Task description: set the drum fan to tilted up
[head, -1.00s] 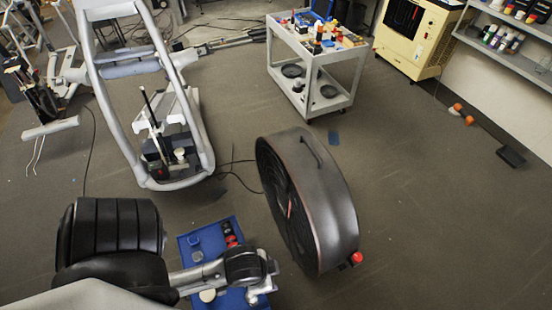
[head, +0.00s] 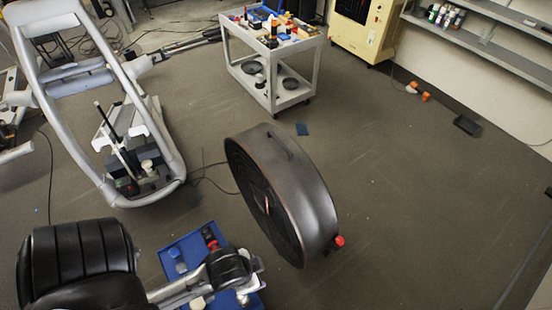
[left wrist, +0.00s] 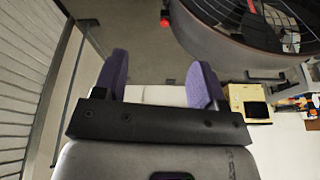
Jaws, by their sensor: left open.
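The drum fan (head: 312,195) stands on the floor in the middle of the head view, a dark round drum with its grille facing left. I cannot tell its exact tilt. A red knob (head: 338,241) sticks out low on its right side. In the left wrist view the fan (left wrist: 215,50) fills the upper right, with the red knob (left wrist: 165,18) at the top. My left gripper (left wrist: 162,82) is open and empty, its purple fingers apart from the fan. My right gripper is not in view.
A grey elliptical frame (head: 150,110) stands at the left. A white cart (head: 262,88) and a cream cabinet (head: 362,40) stand behind. The floor right of the fan is clear.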

